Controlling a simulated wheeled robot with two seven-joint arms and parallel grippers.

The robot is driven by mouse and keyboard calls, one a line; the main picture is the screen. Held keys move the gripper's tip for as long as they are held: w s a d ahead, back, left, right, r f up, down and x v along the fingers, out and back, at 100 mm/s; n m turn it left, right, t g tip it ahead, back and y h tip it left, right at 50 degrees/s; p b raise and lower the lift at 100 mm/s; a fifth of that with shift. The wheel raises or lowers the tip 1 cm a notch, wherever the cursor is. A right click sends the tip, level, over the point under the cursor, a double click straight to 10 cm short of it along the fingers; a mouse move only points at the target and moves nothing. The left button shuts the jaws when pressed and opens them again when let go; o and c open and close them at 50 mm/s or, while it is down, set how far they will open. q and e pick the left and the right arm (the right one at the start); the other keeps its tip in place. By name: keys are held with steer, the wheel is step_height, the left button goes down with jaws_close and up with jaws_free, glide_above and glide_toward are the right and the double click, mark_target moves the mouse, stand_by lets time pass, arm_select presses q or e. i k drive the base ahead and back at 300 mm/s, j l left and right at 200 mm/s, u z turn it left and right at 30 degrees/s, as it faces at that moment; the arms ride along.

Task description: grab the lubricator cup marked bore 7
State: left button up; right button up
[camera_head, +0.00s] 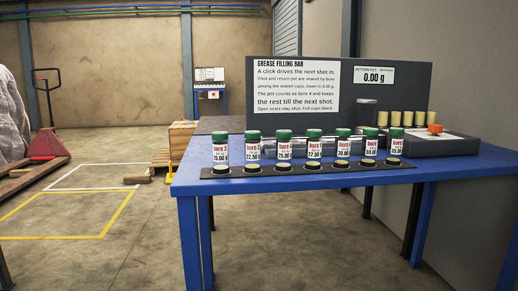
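Several clear lubricator cups with green caps and red-and-white labels stand upright in a row in a black rack (300,171) on the blue table (330,185). The leftmost cup (220,150) and the rightmost cup (396,143) end the row. Between them are cups such as the one reading about 27.50 g (314,147). Each label reads "bore" with a number and a gram value, but the bore numbers are too small to read surely, so I cannot tell which is bore 7. Neither of my grippers is in view.
Behind the cups stands a grey panel with a white "Grease filling bar" sign (297,86) and a display (374,75) reading 0.00 g. Open floor lies left, with a pallet jack (48,143) farther back.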

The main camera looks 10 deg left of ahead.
mark_target(370, 136)
steer(key=l+u, duration=0.25)
steer(key=l, duration=0.5)
steer(key=l+u, duration=0.25)
steer(key=l, duration=0.55)
